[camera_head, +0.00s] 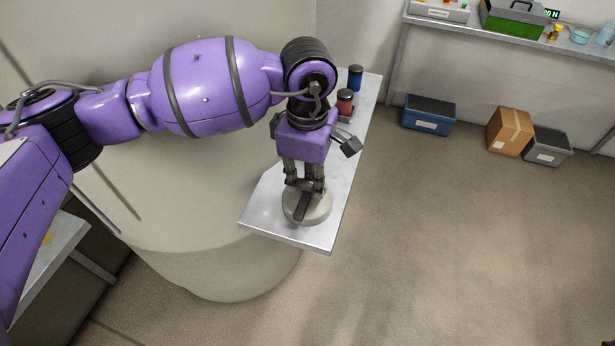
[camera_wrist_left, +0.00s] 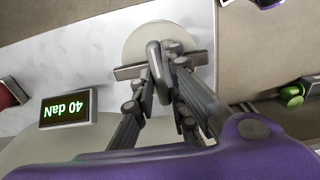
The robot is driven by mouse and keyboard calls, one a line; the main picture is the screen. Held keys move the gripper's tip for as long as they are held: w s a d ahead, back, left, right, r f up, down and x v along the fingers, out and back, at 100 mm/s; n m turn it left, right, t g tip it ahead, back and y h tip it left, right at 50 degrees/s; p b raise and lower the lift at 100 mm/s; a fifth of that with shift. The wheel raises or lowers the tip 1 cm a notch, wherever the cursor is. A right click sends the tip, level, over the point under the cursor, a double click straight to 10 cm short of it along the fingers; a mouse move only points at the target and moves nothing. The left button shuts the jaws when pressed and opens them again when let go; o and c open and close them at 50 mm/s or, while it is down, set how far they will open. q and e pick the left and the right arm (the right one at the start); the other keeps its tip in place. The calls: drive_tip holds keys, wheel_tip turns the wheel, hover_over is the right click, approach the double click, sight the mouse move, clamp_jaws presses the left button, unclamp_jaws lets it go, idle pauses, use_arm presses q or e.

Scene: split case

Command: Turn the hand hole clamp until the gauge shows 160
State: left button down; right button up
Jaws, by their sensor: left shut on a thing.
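The hand hole clamp (camera_head: 320,210) is a pale round disc with a dark bar across it, at the near end of a grey metal shelf (camera_head: 270,222). It also shows at the top middle of the left wrist view (camera_wrist_left: 140,42), where the bar lies across the disc. My left gripper (camera_head: 304,188) points down over the disc and is shut on the clamp's bar; its fingers hide part of it. The fingers also show in the left wrist view (camera_wrist_left: 160,62). The gauge (camera_wrist_left: 68,108) shows upside down there with lit green digits reading 40 daN.
A red jar (camera_head: 345,102) and a blue jar (camera_head: 355,77) stand farther back on the shelf. A large pale cylinder (camera_head: 200,190) is left of it. A blue bin (camera_head: 428,115), a cardboard box (camera_head: 510,131) and a grey bin (camera_head: 547,146) lie along the wall. The floor right of the shelf is clear.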

sight(308, 183)
use_arm(q)
drive_tip(key=c, duration=1.8)
unclamp_jaws()
drive_tip(key=shift+o, duration=0.2)
drive_tip(key=shift+r, duration=0.1)
wheel_tip(308, 183, up, 12)
drive_tip(key=shift+s+f, duration=0.1)
drive_tip(key=shift+f, duration=0.1)
